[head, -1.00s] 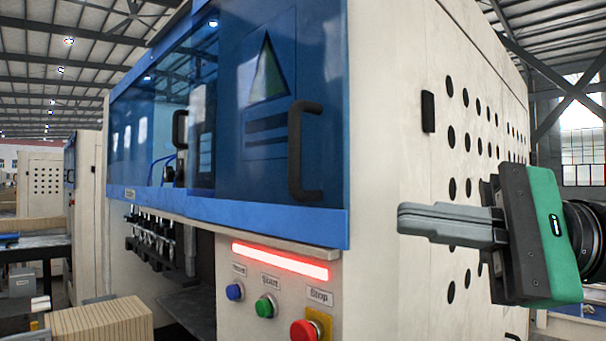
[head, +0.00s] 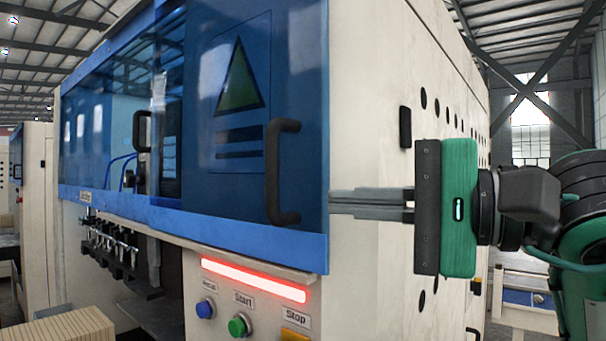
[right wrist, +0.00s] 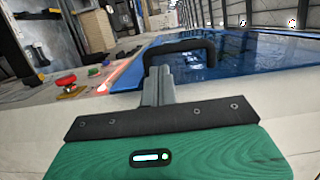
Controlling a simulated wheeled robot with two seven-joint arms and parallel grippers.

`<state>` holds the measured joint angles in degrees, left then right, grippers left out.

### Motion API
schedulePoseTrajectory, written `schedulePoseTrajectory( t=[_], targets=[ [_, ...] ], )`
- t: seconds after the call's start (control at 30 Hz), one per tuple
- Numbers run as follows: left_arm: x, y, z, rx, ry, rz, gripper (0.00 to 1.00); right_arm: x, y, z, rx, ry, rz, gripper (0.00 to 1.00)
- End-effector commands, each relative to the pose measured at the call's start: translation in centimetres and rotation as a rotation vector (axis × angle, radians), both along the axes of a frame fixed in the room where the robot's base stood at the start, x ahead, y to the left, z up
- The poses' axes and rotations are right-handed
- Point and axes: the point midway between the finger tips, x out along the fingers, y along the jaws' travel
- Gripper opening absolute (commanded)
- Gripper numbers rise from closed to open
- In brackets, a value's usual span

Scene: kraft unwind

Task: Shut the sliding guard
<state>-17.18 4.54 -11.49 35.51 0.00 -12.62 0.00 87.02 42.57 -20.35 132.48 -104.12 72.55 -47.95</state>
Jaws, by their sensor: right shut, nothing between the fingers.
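The sliding guard (head: 225,110) is a blue, see-through panel on the front of a cream machine, with a black handle (head: 280,172) near its right edge. A second black handle (head: 140,135) shows further left on the blue front. My right gripper (head: 335,203) is shut and empty, at the machine's right front corner, pointing left towards the guard's handle. In the right wrist view its closed fingers (right wrist: 158,82) lie close in front of the black handle (right wrist: 180,48); whether they touch it I cannot tell. My left gripper is not in view.
Below the guard are a glowing red light bar (head: 255,278), a blue button (head: 205,308) and a green Start button (head: 238,325). A red button (right wrist: 66,79) shows in the right wrist view. A stack of brown sheets (head: 60,330) stands at lower left.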

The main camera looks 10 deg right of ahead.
Motion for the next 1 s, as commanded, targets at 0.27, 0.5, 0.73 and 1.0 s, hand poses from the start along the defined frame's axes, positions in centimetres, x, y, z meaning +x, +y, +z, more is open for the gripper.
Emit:
schedulePoseTrajectory(
  t=[0.27,0.5,0.73,1.0],
  targets=[
    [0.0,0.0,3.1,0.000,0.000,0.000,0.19,2.9,3.4,0.3,0.001,0.002,0.002,0.00],
    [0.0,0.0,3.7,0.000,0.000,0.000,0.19,3.8,4.4,0.1,0.003,0.000,0.001,0.00],
    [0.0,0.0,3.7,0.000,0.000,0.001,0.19,3.9,4.4,0.0,0.002,-0.001,0.000,0.00],
    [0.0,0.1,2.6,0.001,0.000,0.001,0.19,5.1,5.3,-0.3,0.006,0.002,0.002,0.00]
  ],
)
